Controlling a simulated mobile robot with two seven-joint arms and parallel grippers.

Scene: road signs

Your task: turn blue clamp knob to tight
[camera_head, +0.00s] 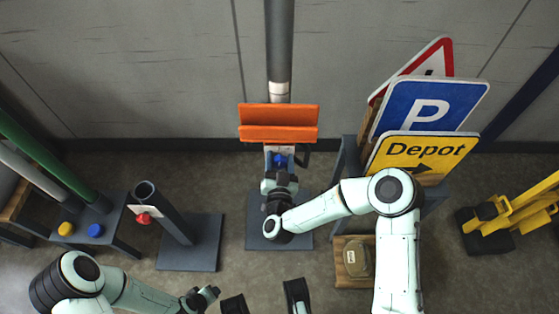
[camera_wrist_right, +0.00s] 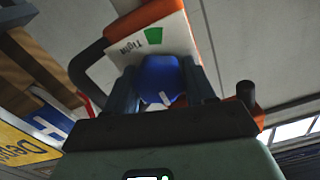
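The blue clamp knob (camera_head: 281,160) is on the front of the clamp below the orange boards, on the grey pole. In the right wrist view the knob (camera_wrist_right: 160,78) has a white mark at its lower edge. A white plate (camera_wrist_right: 140,43) behind it carries the word "Tight" and a green patch (camera_wrist_right: 153,35), above and left of the knob. My right gripper (camera_head: 279,178) is at the knob. Its two fingers (camera_wrist_right: 162,88) lie on either side of the knob, with no clear gap. My left gripper (camera_head: 203,298) is low in the head view, away from the clamp; its opening is unclear.
Orange boards (camera_head: 279,122) are fixed across the pole (camera_head: 279,45). Warning, parking and Depot signs (camera_head: 421,153) stand close to the right arm. A post with a red knob (camera_head: 144,218) stands at the left. A yellow frame (camera_head: 515,212) is at the far right.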

